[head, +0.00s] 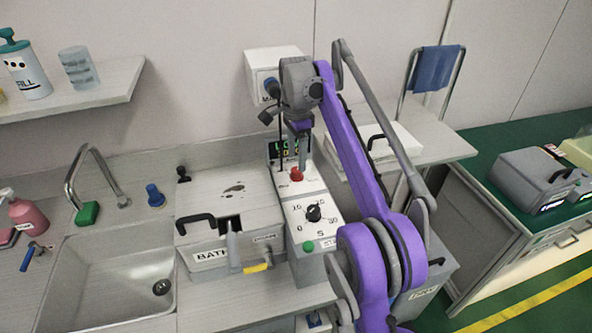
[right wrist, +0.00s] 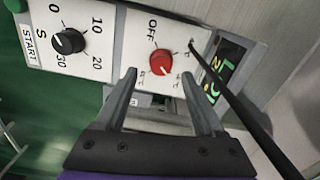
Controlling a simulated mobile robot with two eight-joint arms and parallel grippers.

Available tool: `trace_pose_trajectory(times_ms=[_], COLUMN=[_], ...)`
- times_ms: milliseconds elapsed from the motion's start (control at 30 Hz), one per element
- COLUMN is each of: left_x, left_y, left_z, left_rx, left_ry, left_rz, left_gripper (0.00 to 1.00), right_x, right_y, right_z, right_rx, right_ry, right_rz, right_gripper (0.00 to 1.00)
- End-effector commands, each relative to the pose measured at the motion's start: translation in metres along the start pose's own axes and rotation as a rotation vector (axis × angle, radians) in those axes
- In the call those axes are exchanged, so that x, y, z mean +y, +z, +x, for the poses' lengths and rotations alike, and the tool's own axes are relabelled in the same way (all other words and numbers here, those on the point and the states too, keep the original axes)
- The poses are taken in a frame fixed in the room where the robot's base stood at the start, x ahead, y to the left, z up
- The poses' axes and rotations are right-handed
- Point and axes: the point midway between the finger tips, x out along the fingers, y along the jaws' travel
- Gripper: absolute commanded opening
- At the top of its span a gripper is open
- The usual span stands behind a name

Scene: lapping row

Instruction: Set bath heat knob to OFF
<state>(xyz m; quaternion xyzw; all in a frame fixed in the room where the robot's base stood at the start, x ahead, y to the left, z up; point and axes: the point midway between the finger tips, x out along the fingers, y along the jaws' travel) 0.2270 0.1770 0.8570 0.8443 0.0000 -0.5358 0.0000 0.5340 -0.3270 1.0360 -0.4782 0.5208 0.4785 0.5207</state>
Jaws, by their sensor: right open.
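The red bath heat knob (head: 296,174) sits on the white panel of the control box, beside the bath's lid. In the right wrist view the knob (right wrist: 161,63) shows on its white panel, with the word OFF above it and °C marks around it. I cannot tell clearly which mark it points to. My right gripper (head: 303,160) is above the panel, close to the knob. In the right wrist view its fingers (right wrist: 160,75) are apart, with the knob just beyond and between the tips, not gripped. My left gripper is in neither view.
A black timer knob (head: 314,213) and a green START button (head: 308,246) share the control box. A lit display (head: 284,147) is behind the red knob. The bath lid (head: 232,190) with a black handle is at left, then the sink (head: 120,285). A dark rod crosses the right wrist view.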

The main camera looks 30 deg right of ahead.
Motion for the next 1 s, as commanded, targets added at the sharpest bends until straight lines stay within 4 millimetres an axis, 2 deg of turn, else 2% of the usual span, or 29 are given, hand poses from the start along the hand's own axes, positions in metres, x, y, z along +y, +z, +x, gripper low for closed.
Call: trace_pose_trajectory(times_ms=[33, 100, 233, 367, 633, 1000], left_x=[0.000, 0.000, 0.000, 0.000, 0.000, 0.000], left_y=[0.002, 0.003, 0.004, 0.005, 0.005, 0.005], left_z=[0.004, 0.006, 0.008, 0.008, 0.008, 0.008], left_rx=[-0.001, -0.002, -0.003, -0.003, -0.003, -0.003], left_ry=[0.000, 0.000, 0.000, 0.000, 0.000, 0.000], left_rz=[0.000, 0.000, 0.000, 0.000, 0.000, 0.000], left_gripper=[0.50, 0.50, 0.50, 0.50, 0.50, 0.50], right_x=[0.000, 0.001, 0.000, 0.000, 0.000, 0.000], right_y=[0.000, 0.000, 0.000, 0.000, 0.000, 0.000], right_z=[0.011, 0.022, 0.035, 0.041, 0.042, 0.042], right_rx=[0.000, 0.000, 0.000, 0.000, 0.000, 0.000], right_ry=[0.000, 0.000, 0.000, -0.001, -0.001, -0.001], right_rz=[0.000, -0.001, -0.001, -0.001, -0.001, -0.001], right_gripper=[0.70, 0.70, 0.70, 0.70, 0.70, 0.04])
